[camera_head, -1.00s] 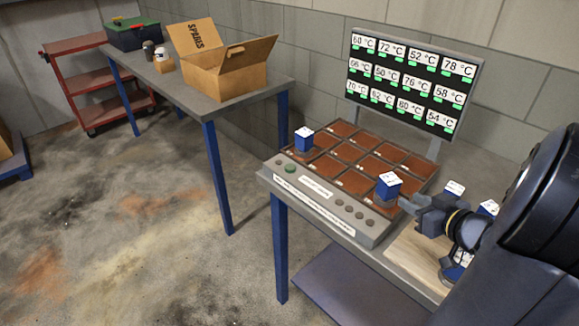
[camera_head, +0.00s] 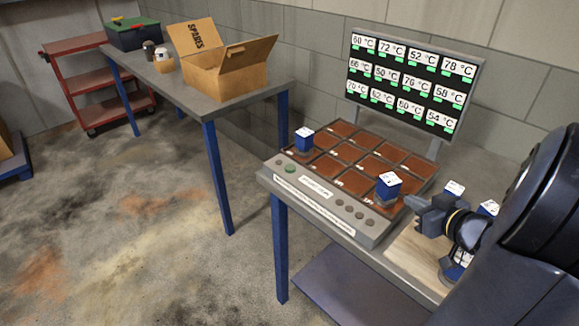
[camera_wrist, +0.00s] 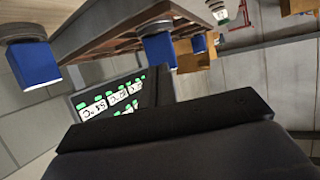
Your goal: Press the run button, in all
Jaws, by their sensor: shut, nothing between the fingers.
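A grey console (camera_head: 372,235) bears a grid of brown-red pads. A round green button (camera_head: 290,169) sits at the left of its front strip; I cannot read whether it is the run button. One blue block with a white top (camera_head: 304,140) stands at the far left pad. Another blue block (camera_head: 388,187) stands near the right front. My gripper (camera_head: 418,205) is shut and empty, just right of this block and well right of the green button. Its dark body (camera_wrist: 170,135) fills the lower wrist view.
A display (camera_head: 412,84) behind the pads shows temperatures with green marks. More blue blocks (camera_head: 454,188) stand on a wooden surface at right, partly behind my arm. At left, a table (camera_head: 210,107) bears a cardboard box (camera_head: 228,75). A red cart (camera_head: 92,82) stands behind.

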